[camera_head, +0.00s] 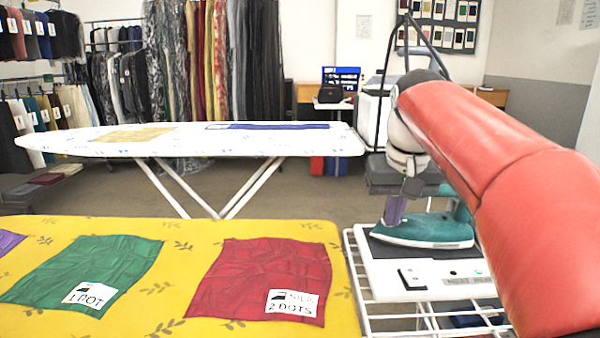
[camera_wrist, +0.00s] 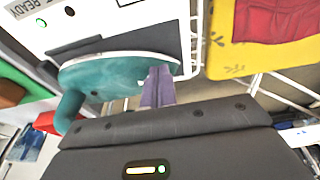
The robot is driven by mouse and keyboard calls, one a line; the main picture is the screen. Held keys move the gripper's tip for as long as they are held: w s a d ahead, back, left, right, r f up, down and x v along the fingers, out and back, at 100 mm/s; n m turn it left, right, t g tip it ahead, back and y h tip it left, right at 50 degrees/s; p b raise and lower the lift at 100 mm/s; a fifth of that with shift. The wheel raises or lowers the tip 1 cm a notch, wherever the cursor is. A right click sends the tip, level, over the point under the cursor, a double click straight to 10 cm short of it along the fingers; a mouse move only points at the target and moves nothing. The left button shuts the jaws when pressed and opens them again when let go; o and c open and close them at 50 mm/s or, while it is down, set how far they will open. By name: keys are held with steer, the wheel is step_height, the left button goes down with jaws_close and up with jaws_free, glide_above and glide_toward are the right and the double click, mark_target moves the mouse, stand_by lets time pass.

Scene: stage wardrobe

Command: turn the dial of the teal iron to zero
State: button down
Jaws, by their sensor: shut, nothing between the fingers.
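The teal iron (camera_head: 425,231) rests on the white iron station (camera_head: 385,265), to the right of the yellow ironing board. It also shows in the wrist view (camera_wrist: 105,78), with its handle (camera_wrist: 72,112) curving to the lower left. My gripper (camera_head: 394,222) points down at the left part of the iron. In the wrist view my purple-grey fingers (camera_wrist: 158,72) are shut together, empty, and overlap the iron's body near its pale rim. I cannot tell whether they touch it. I cannot make out the dial; the fingers or the arm may hide it.
The yellow ironing board (camera_head: 200,230) carries a green cloth (camera_head: 95,262) marked 1 dot and a red cloth (camera_head: 265,272) marked 2 dots. The station stands on a white wire rack (camera_head: 365,310). A white ironing board (camera_head: 270,142) and clothes rails stand behind.

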steer(key=shift+s+d+r+p, duration=0.1)
steer(key=shift+d+p, duration=0.25)
steer(key=shift+p, duration=0.35)
steer(key=shift+d+p, duration=0.4)
steer(key=shift+p, duration=0.1)
steer(key=shift+s+d, duration=0.1)
steer(key=shift+s, duration=0.2)
steer(key=v, duration=0.2)
steer(key=w+v, duration=0.1)
steer(key=v, duration=0.2)
steer(key=shift+w+r, duration=0.1)
steer(key=shift+r, duration=0.35)
